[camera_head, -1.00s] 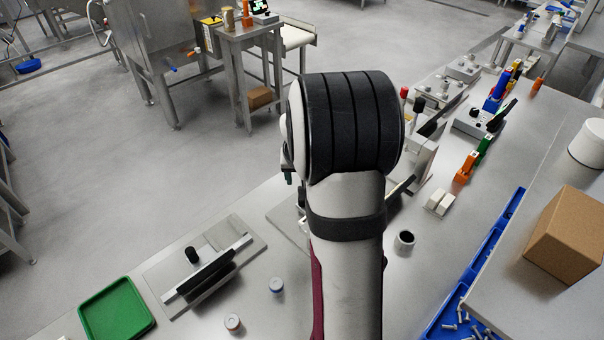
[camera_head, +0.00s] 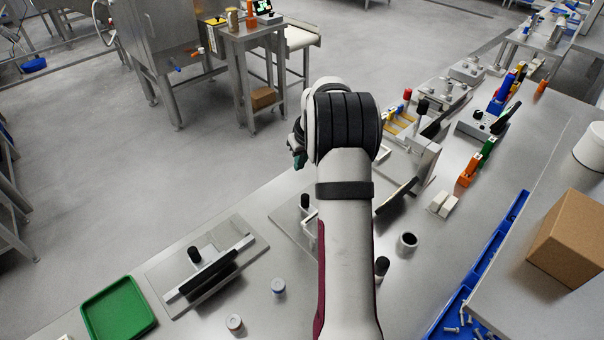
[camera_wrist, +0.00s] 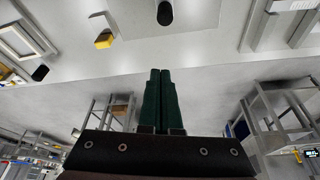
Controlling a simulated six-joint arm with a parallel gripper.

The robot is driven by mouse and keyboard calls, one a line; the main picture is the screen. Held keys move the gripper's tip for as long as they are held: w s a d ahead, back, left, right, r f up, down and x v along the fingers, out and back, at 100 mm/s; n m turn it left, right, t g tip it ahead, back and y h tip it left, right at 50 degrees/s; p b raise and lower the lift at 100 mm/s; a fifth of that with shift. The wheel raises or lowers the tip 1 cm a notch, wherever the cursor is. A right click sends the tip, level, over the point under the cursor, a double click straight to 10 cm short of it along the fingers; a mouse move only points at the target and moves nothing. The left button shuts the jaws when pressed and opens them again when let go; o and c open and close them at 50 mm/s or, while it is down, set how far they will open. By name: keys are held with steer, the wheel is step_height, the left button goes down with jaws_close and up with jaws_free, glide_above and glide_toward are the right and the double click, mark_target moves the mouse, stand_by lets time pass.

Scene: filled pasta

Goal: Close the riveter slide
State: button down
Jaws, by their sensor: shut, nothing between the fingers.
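No label marks the riveter, so I cannot tell for certain which fixture it is. One fixture stands partly behind my arm in the head view, a flat plate with an upright black knob (camera_head: 305,202). A similar plate (camera_head: 160,273) with a black knob and a long dark bar (camera_head: 207,281) lies to its left. In the wrist view, my gripper (camera_wrist: 162,72) has its two green fingers together, holding nothing. A black knob (camera_wrist: 165,13) on a pale plate lies beyond the fingertips, apart from them. In the head view my arm mostly hides the gripper.
A green tray (camera_head: 118,309) and two small round containers (camera_head: 278,286) are at the front left. A dark-topped cup (camera_head: 407,242), white blocks (camera_head: 441,204), blue bins (camera_head: 480,263) and a cardboard box (camera_head: 570,233) are on the right. A yellow block (camera_wrist: 104,40) shows in the wrist view.

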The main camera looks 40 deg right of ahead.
steer(key=x, duration=0.7)
steer(key=shift+w+f, duration=0.1)
steer(key=shift+f, duration=0.2)
steer(key=s, duration=0.2)
steer(key=shift+s+a+f, duration=0.35)
steer(key=shift+s+a, duration=0.15)
steer(key=shift+s, duration=0.3)
steer(key=s, duration=0.3)
steer(key=shift+s, duration=0.4)
steer(key=shift+s+f, duration=0.1)
steer(key=shift+s, duration=0.1)
